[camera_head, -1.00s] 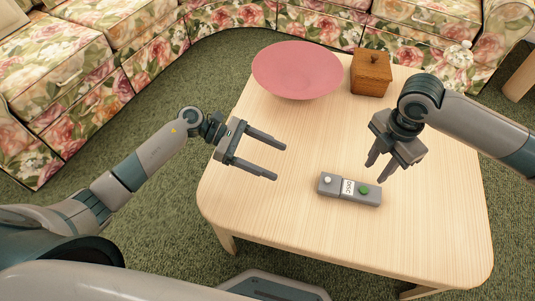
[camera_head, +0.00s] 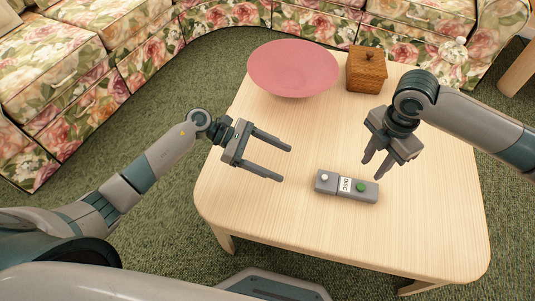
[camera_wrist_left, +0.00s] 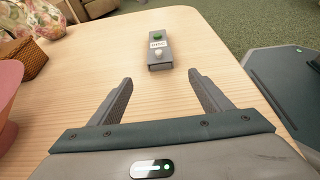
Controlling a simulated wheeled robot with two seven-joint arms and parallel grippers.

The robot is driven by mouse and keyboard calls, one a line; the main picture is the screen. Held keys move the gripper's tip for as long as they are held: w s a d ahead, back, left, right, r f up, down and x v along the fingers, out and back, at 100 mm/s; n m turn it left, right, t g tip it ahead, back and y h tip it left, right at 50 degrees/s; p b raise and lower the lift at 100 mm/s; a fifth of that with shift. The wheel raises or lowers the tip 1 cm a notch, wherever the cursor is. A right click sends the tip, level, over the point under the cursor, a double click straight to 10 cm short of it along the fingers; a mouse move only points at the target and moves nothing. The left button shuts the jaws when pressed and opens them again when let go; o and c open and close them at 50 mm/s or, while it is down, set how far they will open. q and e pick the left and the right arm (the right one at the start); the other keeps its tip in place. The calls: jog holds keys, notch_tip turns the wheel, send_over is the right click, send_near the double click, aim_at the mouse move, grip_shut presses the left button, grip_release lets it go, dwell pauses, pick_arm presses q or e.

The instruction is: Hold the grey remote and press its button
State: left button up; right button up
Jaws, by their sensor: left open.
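The grey remote (camera_head: 329,187) lies flat on the table, with a white button, a white label and a green button on top. It also shows in the left wrist view (camera_wrist_left: 161,62), ahead of the fingers, with the green button at its far end. My left gripper (camera_head: 286,164) is open and empty, to the left of the remote and apart from it; its fingers also show in the left wrist view (camera_wrist_left: 160,77). My right gripper (camera_head: 376,168) points down above and just behind the remote's green-button end. Its fingers look apart, with nothing between them.
The light wooden table (camera_head: 425,230) also holds a pink bowl (camera_head: 293,68) and a lidded wooden box (camera_head: 366,72) at the back. The tabletop around the remote is clear. A floral sofa (camera_head: 130,45) stands behind the table.

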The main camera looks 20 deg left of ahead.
aim_at(318, 178)
pick_arm(q)
jog(key=x, duration=1.3)
jog(key=shift+d, duration=0.3)
jog(key=c, duration=1.2)
jog(key=shift+c, duration=0.5)
pick_arm(e)
grip_shut()
